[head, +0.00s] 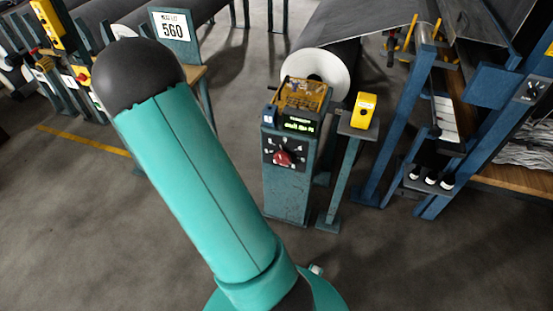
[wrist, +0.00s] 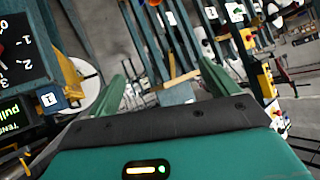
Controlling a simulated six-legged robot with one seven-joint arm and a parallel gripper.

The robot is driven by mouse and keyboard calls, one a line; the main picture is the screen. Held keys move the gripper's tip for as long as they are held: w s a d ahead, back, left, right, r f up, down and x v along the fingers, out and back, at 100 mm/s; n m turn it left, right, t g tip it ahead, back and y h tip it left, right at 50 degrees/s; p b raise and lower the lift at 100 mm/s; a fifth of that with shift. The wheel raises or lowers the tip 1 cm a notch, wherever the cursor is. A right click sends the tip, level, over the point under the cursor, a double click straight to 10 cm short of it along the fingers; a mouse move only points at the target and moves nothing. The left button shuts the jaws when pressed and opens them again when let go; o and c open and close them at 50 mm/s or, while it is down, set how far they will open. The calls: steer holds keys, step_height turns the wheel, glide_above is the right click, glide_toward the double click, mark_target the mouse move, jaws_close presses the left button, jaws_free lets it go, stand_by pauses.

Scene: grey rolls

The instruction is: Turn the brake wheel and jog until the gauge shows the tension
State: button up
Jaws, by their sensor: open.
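A teal-blue control post (head: 288,185) stands right of centre in the head view. A red knob (head: 283,157) sits on its black dial plate, below a small display (head: 299,123) with green text too small to read. A yellow box (head: 363,109) with a button stands on a slimmer post to the right. In the wrist view, part of the dial plate (wrist: 22,50) with numbers and the lit display (wrist: 14,118) show rotated at the left edge. My gripper (wrist: 166,82) is open and empty, its green fingers apart, clear of the post.
A dark roll with a white end (head: 316,68) lies behind the control post. Blue machine frames (head: 395,130) stand at right. A sign reading 560 (head: 173,24) stands at upper left. My teal arm covers the left middle. Grey floor (head: 90,220) is clear in front.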

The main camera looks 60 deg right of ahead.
steer(key=s+d+f+m+g+h, duration=0.3)
steer(key=s+d+f+h, duration=0.2)
steer(key=s+d+f, duration=0.7)
steer(key=g+h, duration=0.3)
steer(key=h, duration=0.2)
glide_toward(282, 160)
steer(key=d, duration=0.3)
steer(key=w+d, duration=0.1)
steer(key=d, duration=0.5)
steer(key=shift+w+d, duration=0.15)
steer(key=shift+d, duration=0.25)
steer(key=c, duration=1)
steer(key=shift+m, duration=1.6)
steer(key=o, duration=1)
